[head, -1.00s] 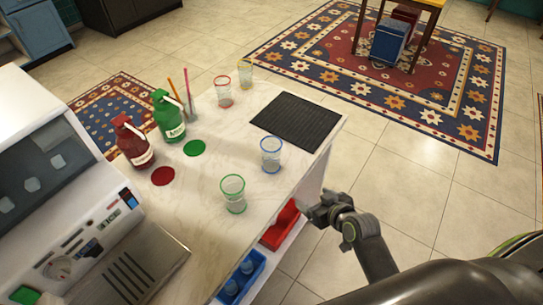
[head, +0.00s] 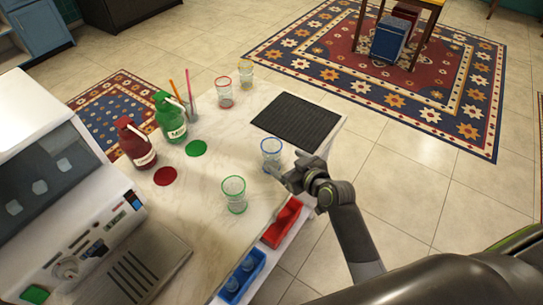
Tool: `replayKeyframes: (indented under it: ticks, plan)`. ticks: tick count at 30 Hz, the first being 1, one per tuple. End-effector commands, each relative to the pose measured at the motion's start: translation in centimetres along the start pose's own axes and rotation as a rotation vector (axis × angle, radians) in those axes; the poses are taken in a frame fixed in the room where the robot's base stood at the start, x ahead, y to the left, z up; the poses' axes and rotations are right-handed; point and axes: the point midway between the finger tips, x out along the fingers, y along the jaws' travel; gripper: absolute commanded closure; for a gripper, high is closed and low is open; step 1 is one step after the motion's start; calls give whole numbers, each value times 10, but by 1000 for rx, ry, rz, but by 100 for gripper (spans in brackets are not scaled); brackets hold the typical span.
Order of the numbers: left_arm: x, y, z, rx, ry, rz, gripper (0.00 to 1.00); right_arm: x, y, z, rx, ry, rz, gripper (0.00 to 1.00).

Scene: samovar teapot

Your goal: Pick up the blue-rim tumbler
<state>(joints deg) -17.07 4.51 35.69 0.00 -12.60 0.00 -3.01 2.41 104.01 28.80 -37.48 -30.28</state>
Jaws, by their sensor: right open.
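The blue-rim tumbler (head: 271,152) is a clear glass standing upright on the pale counter (head: 235,160), near its right edge. My right gripper (head: 275,173) is open, just in front of the tumbler's lower part and slightly overlapping it in the picture. I cannot tell whether the fingers touch the glass. My left gripper is not in view.
A green-rim tumbler (head: 234,195) stands close to the left of my right gripper. Red-rim (head: 223,92) and yellow-rim (head: 246,74) tumblers stand farther back. A black ribbed mat (head: 297,121) lies behind the blue-rim tumbler.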

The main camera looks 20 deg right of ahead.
Motion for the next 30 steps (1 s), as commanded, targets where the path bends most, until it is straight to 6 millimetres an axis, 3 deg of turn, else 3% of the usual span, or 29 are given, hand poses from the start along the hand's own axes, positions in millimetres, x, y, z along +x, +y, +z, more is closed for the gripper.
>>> replayKeyframes:
  ticks: [6, 14, 30]
  plan:
    - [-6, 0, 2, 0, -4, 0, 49, 25, 0, -1, 0, 1, -1, 23]
    - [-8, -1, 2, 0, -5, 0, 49, 35, -1, -1, 0, 0, 0, 23]
    - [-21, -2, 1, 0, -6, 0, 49, 83, -6, 2, 0, 0, 0, 23]
